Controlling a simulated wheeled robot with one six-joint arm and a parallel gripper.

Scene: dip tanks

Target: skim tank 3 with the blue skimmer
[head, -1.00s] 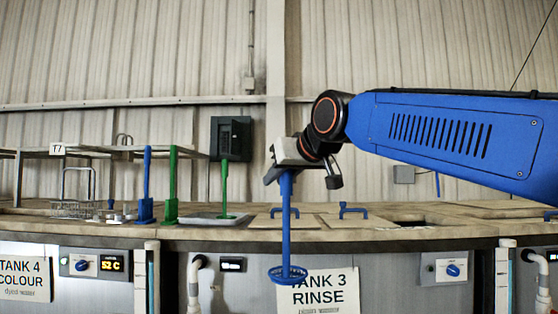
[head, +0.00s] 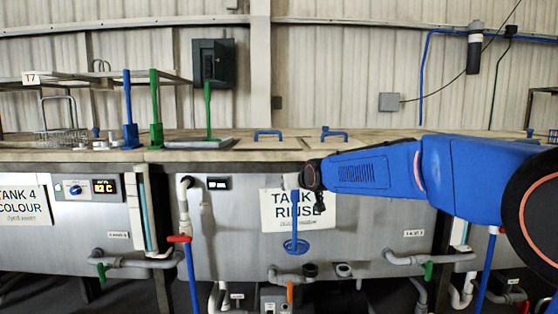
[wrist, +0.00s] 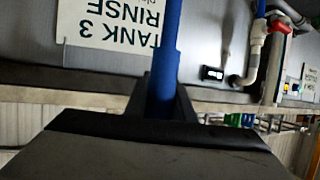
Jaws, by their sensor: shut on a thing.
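My gripper (head: 292,184) is shut on the handle of the blue skimmer (head: 294,220). The skimmer hangs upright, its round perforated head (head: 296,246) at the bottom, in front of tank 3's grey front panel (head: 370,215). The TANK 3 RINSE sign (head: 275,214) is partly covered by my arm and the skimmer. In the wrist view, the blue handle (wrist: 166,45) runs between the dark fingers of my gripper (wrist: 160,108), with the sign (wrist: 105,22) behind. Two lids with blue handles (head: 268,134) (head: 334,134) lie on the tank top. The liquid is not visible.
Another blue tool (head: 129,115) and green tools (head: 155,115) (head: 208,112) stand upright on the worktop to the left. A wire basket (head: 62,135) is further left.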

